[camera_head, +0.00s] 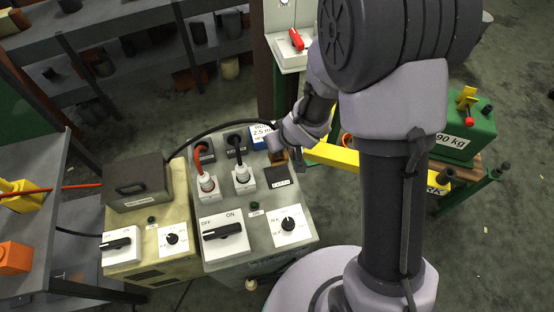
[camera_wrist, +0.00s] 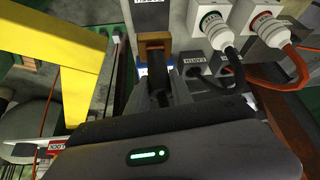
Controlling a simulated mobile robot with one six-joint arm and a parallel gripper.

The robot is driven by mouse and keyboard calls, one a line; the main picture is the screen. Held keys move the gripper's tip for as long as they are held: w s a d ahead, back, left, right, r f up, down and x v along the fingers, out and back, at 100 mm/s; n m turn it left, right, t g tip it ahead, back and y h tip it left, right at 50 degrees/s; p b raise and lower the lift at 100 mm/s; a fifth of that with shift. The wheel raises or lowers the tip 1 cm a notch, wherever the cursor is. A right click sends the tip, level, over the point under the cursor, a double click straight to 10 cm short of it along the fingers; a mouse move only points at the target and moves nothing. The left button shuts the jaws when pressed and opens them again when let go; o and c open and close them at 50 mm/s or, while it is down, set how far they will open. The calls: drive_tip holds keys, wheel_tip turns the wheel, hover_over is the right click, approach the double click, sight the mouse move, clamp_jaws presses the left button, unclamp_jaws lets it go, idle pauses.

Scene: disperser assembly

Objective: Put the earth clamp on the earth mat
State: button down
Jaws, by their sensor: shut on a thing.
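My gripper (camera_head: 287,152) is over the back right of the grey control box. In the wrist view my gripper (camera_wrist: 158,92) is shut on the dark handle of a clamp with a copper-brown head (camera_wrist: 155,43), which I take for the earth clamp. The copper-brown head (camera_head: 277,157) also shows in the head view, beside the labelled panel; whether it touches the box, I cannot tell. I cannot pick out the earth mat for certain in either view.
The grey control box (camera_head: 245,262) carries white plugs with red and black cables. A beige box (camera_head: 175,265) stands left of it. A yellow beam (camera_head: 335,157) is to the right, with a green 90 kg weight (camera_head: 466,135) beyond. Grey shelves (camera_head: 35,75) stand behind.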

sight(280, 160)
wheel_tip(280, 160, down, 10)
drive_tip(key=b, duration=0.5)
drive_tip(key=shift+s+r, duration=0.15)
drive_tip(key=shift+r, duration=0.05)
drive_tip(key=shift+f+b, duration=0.2)
drive_tip(key=shift+b, duration=0.15)
drive_tip(key=c, duration=1.1)
unclamp_jaws()
